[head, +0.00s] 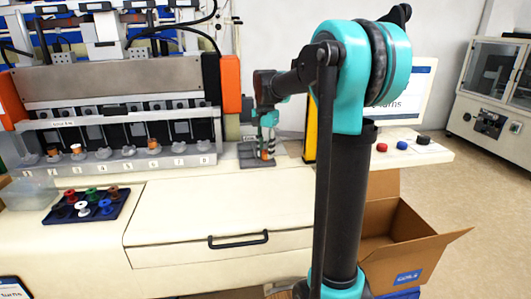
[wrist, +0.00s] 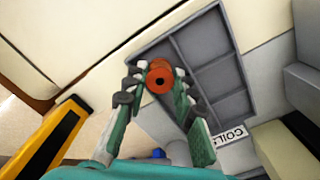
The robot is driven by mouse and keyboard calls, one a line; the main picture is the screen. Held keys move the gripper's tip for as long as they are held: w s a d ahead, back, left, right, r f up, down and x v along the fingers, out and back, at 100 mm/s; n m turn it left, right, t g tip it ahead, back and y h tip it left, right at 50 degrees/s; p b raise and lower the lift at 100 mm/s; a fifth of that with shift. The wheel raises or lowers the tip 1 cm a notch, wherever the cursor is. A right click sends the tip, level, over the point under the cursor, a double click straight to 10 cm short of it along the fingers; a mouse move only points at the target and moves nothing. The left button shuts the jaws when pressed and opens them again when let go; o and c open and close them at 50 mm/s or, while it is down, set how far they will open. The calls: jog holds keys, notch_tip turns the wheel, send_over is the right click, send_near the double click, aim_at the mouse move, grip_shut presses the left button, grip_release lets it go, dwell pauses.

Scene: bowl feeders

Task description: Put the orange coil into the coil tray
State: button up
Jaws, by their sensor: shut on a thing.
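The orange coil (wrist: 160,77) is between the fingertips of my gripper (wrist: 160,84) in the wrist view, and the gripper is shut on it. The grey coil tray (wrist: 222,72) has several compartments and a label reading "COIL". The coil overlaps the tray's left part in the wrist view; its height above the tray cannot be told. In the head view my gripper (head: 266,150) is small, over the grey tray (head: 250,164) at the machine's right end, with orange showing at its fingers.
A winding machine (head: 115,108) with several stations stands left of the tray. A dark blue rack (head: 60,217) holds several coloured spools beside a clear bin (head: 28,193). A monitor (head: 405,95) and push buttons (head: 401,145) are right. A cardboard box (head: 400,250) stands below.

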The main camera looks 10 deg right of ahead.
aim_at(266, 151)
jog(key=shift+f, duration=0.4)
jog(key=shift+f, duration=0.15)
jog(key=o, duration=0.9)
notch_tip(266, 151, up, 12)
jog(key=shift+r, duration=0.2)
